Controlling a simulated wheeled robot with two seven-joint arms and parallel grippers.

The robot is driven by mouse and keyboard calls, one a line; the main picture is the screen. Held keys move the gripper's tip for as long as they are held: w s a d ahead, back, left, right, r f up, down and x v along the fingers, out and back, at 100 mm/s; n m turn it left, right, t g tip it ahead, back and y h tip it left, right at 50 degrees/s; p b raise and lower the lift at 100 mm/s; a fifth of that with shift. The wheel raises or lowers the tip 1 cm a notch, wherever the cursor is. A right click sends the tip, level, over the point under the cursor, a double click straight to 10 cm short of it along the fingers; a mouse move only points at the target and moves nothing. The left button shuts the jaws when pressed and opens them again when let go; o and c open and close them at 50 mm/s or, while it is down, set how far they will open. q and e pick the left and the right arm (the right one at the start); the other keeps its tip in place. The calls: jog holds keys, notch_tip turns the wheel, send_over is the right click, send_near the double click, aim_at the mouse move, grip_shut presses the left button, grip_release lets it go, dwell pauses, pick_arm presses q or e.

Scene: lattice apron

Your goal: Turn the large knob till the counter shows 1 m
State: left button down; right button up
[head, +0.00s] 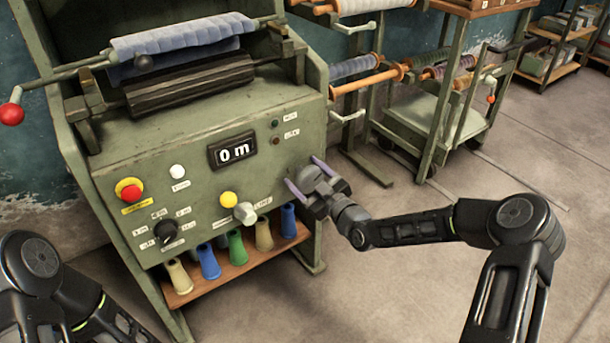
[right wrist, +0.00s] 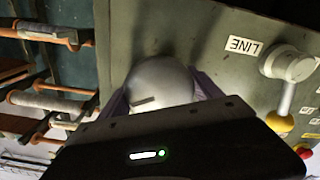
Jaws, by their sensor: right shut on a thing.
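The counter (head: 233,151) on the green machine's front panel reads "0 m". The large knob (right wrist: 160,80) is a grey, rounded knob with a dark mark on its face, near the panel's right edge. My right gripper (head: 301,171) has its purple fingers on either side of the knob and is shut on it. In the right wrist view the fingers flank the knob, and my gripper's dark body hides its lower part. In the head view the gripper largely covers the knob. My left gripper is out of view; only my left arm shows at lower left.
A lever with a yellow ball (head: 228,199) sits left of the knob by a LINE label. Further left are a red stop button (head: 130,192) and a black dial (head: 167,232). Coloured cones (head: 237,247) stand on a shelf below. Open floor lies right.

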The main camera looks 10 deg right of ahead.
jog(key=shift+f+m, duration=0.1)
jog(key=shift+m, duration=0.3)
jog(key=m+b, duration=0.1)
jog(key=m, duration=0.1)
jog(key=shift+m+b, duration=0.3)
jog(key=shift+b, duration=0.1)
jog(key=m+b, duration=0.1)
jog(key=m, duration=0.2)
jog(key=shift+d, duration=0.1)
jog(key=m, duration=0.4)
jog(key=shift+b, duration=0.35)
jog(key=m, duration=0.4)
jog(key=shift+d, duration=0.1)
jog(key=shift+m, duration=0.3)
jog(key=o, duration=1.4)
